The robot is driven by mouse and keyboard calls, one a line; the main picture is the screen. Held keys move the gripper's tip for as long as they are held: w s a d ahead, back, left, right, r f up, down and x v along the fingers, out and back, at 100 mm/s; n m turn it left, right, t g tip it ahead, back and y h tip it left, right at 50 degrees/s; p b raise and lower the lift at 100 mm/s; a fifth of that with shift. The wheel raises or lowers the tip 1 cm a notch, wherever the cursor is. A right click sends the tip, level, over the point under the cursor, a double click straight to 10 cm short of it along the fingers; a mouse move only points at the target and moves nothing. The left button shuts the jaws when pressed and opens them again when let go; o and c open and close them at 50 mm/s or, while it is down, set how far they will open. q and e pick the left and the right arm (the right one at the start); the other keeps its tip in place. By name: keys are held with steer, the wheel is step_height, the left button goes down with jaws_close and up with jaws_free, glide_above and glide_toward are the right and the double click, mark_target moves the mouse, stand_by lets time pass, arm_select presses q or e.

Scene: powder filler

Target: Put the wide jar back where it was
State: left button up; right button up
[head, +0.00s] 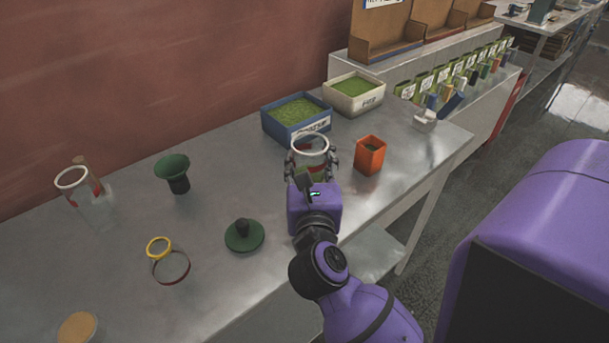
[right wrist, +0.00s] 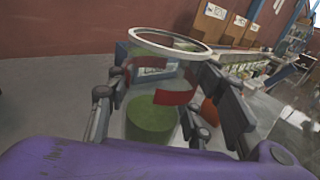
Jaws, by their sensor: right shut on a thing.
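The wide jar (head: 311,153) is clear glass with a white rim, a red band and green contents low inside. It also shows upright in the right wrist view (right wrist: 152,117). My right gripper (head: 311,166) is shut on the jar, with fingers on both sides of its wall. In the right wrist view, my right gripper (right wrist: 172,112) has its fingers along the jar's left and right. The jar is over the table just in front of the blue box; I cannot tell whether its base touches the table. My left gripper is not in view.
Near the jar are a blue box (head: 267,123) and white box (head: 357,105) of green powder, and an orange container (head: 370,157). Bare metal lies between.

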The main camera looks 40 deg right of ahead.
steer(key=shift+w+d+f, duration=0.15)
steer(key=shift+w+f, duration=0.25)
steer(key=shift+f, duration=0.15)
steer(key=f, duration=0.2)
steer(key=shift+w+f, duration=0.25)
steer(key=shift+f, duration=0.05)
steer(key=shift+f+b, duration=0.3)
steer(key=shift+f, duration=0.2)
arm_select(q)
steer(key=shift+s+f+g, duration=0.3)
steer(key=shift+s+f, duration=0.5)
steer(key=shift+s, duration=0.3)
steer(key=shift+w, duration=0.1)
